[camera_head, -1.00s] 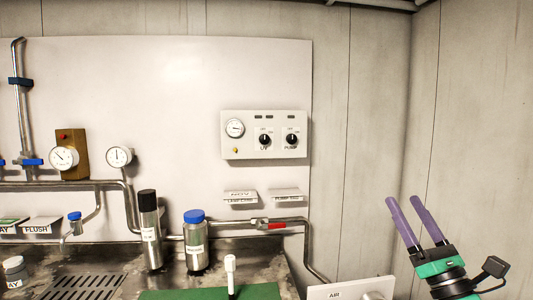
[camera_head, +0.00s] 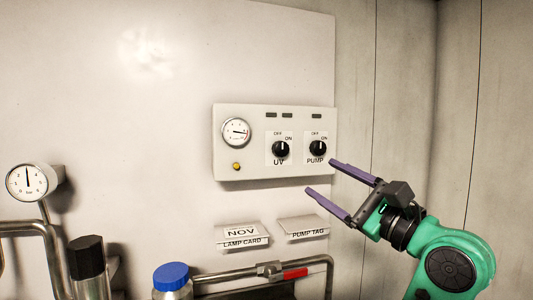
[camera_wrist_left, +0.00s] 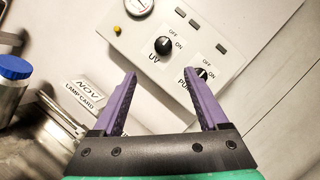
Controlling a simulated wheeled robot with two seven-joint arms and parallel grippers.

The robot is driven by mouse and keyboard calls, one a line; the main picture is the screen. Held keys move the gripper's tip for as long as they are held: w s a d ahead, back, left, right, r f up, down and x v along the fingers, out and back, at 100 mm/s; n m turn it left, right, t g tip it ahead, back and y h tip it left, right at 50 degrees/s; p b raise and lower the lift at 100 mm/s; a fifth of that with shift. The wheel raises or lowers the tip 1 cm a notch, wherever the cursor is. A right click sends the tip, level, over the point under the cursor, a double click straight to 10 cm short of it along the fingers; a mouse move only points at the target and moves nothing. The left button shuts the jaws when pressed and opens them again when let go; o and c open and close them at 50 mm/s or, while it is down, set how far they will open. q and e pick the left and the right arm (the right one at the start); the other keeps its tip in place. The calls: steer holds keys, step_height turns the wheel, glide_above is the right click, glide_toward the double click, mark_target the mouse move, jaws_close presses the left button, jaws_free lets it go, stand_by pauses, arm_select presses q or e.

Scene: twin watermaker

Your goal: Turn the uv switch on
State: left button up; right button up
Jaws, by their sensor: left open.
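The UV switch (camera_head: 281,148) is a black rotary knob on a white control box (camera_head: 255,172) on the wall, with OFF marked above it and ON to its upper right. Its pointer seems to face OFF. It also shows in the left wrist view (camera_wrist_left: 162,45). My left gripper (camera_head: 320,176) has two purple fingers, spread apart and empty. It is at the lower right of the box, apart from the UV knob. In the left wrist view the fingers (camera_wrist_left: 160,73) point toward the box, with the UV knob beyond the gap. My right gripper is not in view.
The PUMP knob (camera_head: 317,148) is right of the UV knob, close to my upper finger in the picture. A gauge (camera_head: 236,132) and yellow button (camera_head: 236,166) are on the box's left. Below are the lamp card (camera_head: 241,235), pump tag (camera_head: 304,229) and a red-handled pipe (camera_head: 294,273).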

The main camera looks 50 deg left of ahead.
mark_target(283, 151)
arm_select(q)
steer(key=p+x, duration=0.1)
steer(key=x, duration=0.3)
steer(key=p+x, duration=0.2)
steer(key=x, duration=0.2)
steer(key=r+p+x, duration=0.1)
steer(key=p+x, duration=0.1)
steer(key=x, duration=0.2)
steer(key=shift+a+r, duration=0.1)
steer(key=shift+a, duration=0.3)
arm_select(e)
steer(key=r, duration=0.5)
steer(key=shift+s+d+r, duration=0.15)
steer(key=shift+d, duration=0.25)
arm_select(q)
jaws_close()
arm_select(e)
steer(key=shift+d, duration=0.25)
